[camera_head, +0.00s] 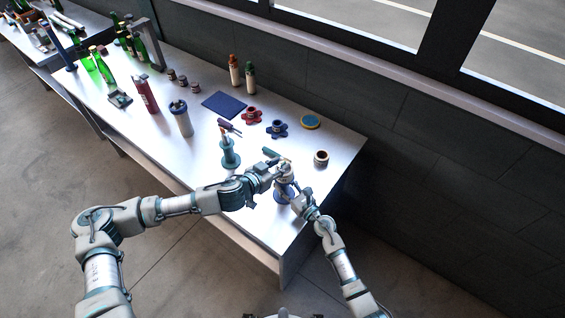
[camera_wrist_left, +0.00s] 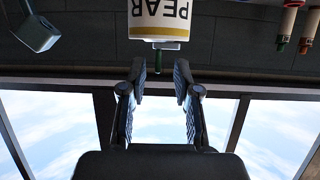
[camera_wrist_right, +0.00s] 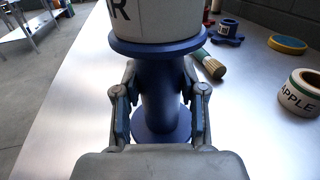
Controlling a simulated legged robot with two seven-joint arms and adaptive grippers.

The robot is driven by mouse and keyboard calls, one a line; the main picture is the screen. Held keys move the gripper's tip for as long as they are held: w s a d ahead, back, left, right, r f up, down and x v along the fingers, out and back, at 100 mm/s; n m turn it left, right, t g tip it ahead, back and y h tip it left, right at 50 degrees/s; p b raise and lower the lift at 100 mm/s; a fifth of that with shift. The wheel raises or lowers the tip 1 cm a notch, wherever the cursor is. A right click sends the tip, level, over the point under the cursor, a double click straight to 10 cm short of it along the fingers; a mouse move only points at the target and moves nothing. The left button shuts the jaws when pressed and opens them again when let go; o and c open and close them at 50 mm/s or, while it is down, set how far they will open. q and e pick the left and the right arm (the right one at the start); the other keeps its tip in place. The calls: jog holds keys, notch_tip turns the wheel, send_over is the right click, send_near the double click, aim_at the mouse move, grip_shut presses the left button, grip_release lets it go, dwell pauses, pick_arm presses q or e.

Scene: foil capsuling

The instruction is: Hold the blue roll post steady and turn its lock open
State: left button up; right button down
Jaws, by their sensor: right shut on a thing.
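The blue roll post (camera_wrist_right: 158,85) stands upright on the table in the right wrist view, its round flange under a white label roll (camera_wrist_right: 155,20). My right gripper (camera_wrist_right: 160,110) is shut around the post's column below the flange. In the head view the post's blue base (camera_head: 281,193) shows partly behind my arms. In the left wrist view the roll marked PEAR (camera_wrist_left: 159,18) appears upside down at the top, with a small dark green pin-like part (camera_wrist_left: 157,62) sticking out at its end. My left gripper (camera_wrist_left: 158,82) is open, its fingers apart on either side of that part, not visibly touching it.
A roll marked APPLE (camera_wrist_right: 302,92) and a brush (camera_wrist_right: 210,65) lie near the post.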

pick_arm(q)
jog(key=shift+x, duration=1.25)
grip_shut()
jog(key=shift+a, duration=0.1)
